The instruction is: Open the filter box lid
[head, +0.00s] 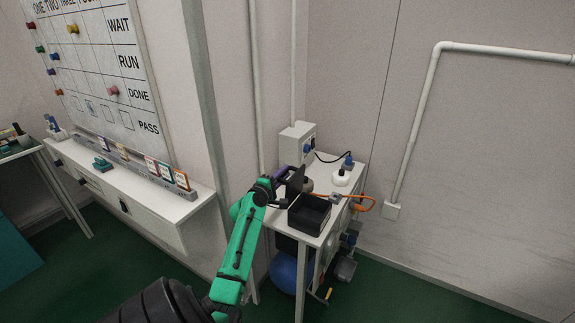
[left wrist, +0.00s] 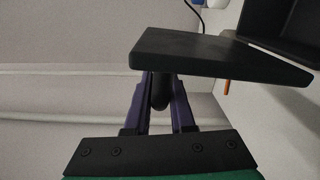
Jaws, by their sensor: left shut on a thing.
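The filter box (head: 309,215) is a black open-topped box on the small white table, with its dark inside in view. Its black lid (head: 295,181) stands raised, about upright, at the box's back left side. In the left wrist view the lid (left wrist: 215,52) is a dark plate across the top, with part of the box (left wrist: 290,20) beyond it. My left gripper (head: 281,174) is at the lid's outer face. Its purple fingers (left wrist: 160,98) are shut on the lid's dark knob (left wrist: 160,88). My right gripper is not in view.
The small white table (head: 327,180) also carries a white round fitting (head: 341,178) and an orange hose (head: 360,202). A grey wall box (head: 297,143) is behind. A blue tank (head: 288,272) is underneath. A white shelf (head: 150,195) is at left.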

